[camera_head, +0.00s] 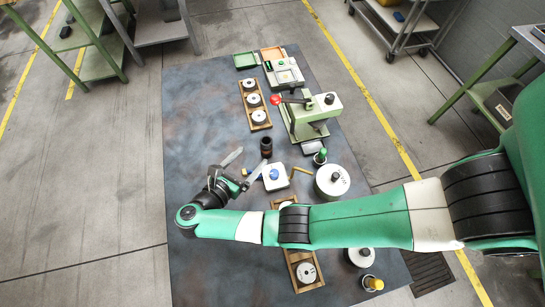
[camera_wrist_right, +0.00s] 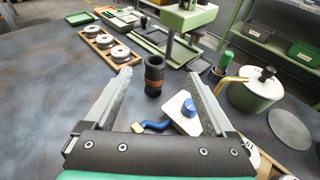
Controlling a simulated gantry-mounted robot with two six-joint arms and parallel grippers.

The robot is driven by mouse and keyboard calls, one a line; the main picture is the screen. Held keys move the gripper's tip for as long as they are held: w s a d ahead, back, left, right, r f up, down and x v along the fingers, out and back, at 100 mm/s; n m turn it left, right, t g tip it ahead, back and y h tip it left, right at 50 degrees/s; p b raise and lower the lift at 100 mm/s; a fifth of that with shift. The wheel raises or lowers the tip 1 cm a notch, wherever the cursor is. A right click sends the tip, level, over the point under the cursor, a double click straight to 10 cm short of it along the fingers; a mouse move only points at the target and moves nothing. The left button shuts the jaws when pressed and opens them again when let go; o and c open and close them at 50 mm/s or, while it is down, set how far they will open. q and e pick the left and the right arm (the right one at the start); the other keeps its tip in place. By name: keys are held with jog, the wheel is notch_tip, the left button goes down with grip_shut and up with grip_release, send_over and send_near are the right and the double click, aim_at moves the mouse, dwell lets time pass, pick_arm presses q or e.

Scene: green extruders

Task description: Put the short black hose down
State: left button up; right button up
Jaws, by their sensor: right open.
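The short black hose (camera_head: 266,147) stands upright on the dark table and has a brown band around its middle. It also shows in the right wrist view (camera_wrist_right: 154,75), framed between the fingers and just beyond their tips. My right gripper (camera_head: 245,164) is open and empty, its two grey fingers spread wide and pointing toward the hose. The fingers look clear of the hose. My left gripper is not in view.
A round lidded pot (camera_head: 333,182) and a green press (camera_head: 305,115) stand to the right. The table's left side is clear.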

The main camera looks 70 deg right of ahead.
aim_at(263, 148)
jog(key=f+b, duration=0.1)
jog(key=b, duration=0.1)
jog(key=d+f+b, duration=0.1)
jog(key=f, duration=0.1)
jog(key=d+f+b, duration=0.1)
jog(key=b, duration=0.1)
jog(key=shift+w+d+f+b, duration=0.1)
jog(key=shift+w+f+b, duration=0.1)
jog(key=shift+f+b, duration=0.15)
jog(key=d, duration=0.3)
jog(key=shift+s, duration=0.35)
jog(key=shift+d, duration=0.3)
jog(key=x, duration=0.2)
jog(key=b+x, duration=0.1)
jog(key=x, duration=0.1)
jog(key=shift+s+f, duration=0.15)
jog(key=shift+f, duration=0.35)
jog(key=shift+d, duration=0.45)
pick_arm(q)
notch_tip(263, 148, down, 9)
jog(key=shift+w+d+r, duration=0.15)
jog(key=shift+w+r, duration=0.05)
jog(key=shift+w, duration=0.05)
pick_arm(e)
grip_shut()
